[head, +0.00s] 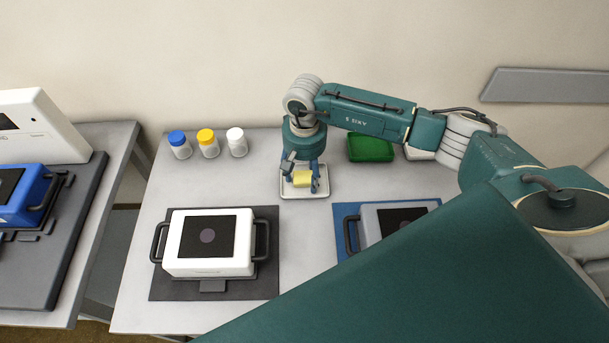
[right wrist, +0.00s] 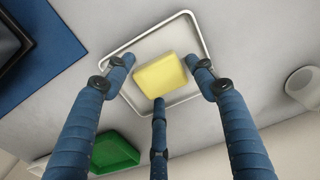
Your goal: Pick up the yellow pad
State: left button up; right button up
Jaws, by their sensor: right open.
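The yellow pad (head: 302,179) is on or just above a small white tray (head: 304,195) at the back middle of the table in the head view. In the right wrist view the yellow pad (right wrist: 160,75) shows as a pale yellow block within the metal rim of the tray (right wrist: 178,18). My right gripper (head: 301,184) points down over the tray with its fingers around the pad. In the wrist view its blue fingers (right wrist: 163,82) are spread, with gaps to the pad's left and right sides. My left gripper is in neither view.
Bottles with blue (head: 178,139), yellow (head: 206,137) and white (head: 236,137) caps stand left of the tray. A green container (head: 370,148) is to its right. A white device (head: 210,243) sits on a dark mat in front, and a grey device (head: 385,222) on a blue mat.

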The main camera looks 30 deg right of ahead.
aim_at(304, 176)
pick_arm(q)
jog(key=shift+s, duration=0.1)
pick_arm(e)
jog(key=shift+f, duration=0.15)
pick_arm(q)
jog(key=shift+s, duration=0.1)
pick_arm(e)
jog(key=shift+c, duration=0.5)
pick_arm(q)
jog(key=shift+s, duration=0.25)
pick_arm(e)
jog(key=c, duration=0.6)
jog(key=shift+c, duration=0.2)
pick_arm(q)
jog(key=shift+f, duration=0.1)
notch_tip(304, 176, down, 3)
jog(key=b, duration=0.3)
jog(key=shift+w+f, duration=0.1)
pick_arm(e)
notch_tip(304, 176, up, 20)
